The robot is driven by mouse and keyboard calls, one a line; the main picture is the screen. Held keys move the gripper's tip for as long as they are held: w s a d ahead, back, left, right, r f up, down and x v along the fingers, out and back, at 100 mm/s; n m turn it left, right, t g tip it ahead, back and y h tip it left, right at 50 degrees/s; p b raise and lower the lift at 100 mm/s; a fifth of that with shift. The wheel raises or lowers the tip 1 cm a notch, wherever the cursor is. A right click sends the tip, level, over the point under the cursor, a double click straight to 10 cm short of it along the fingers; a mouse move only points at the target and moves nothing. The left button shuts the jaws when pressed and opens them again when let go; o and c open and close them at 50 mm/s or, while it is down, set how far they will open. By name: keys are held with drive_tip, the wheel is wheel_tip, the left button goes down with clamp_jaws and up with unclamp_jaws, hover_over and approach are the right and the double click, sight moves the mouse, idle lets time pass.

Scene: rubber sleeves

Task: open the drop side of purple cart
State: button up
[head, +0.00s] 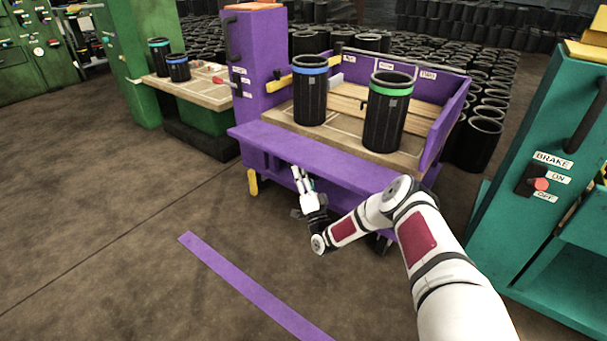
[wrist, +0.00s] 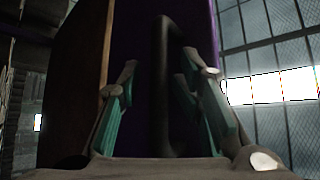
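The purple cart (head: 262,55) stands in the middle of the head view, with upright back and right walls. Along its front, a long purple panel (head: 330,160) juts outward below the wooden bed, with no upright wall there. My gripper (head: 299,174) is in front of this panel, fingers pointing up; whether it touches is unclear. In the wrist view, the green-padded fingers (wrist: 162,95) are spread, with a dark upright bar (wrist: 165,80) between them and purple behind. I cannot tell how near the bar is or which part it belongs to.
Two black sleeves, blue-banded (head: 310,95) and green-banded (head: 387,115), stand on the cart bed. A teal cart (head: 535,225) is close on the right, a green one (head: 208,125) on the left. The floor at front left is clear, with a purple stripe (head: 250,288).

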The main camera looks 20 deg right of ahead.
drive_tip(key=v, duration=1.2)
drive_tip(key=shift+d, duration=0.1)
drive_tip(key=shift+c, duration=0.3)
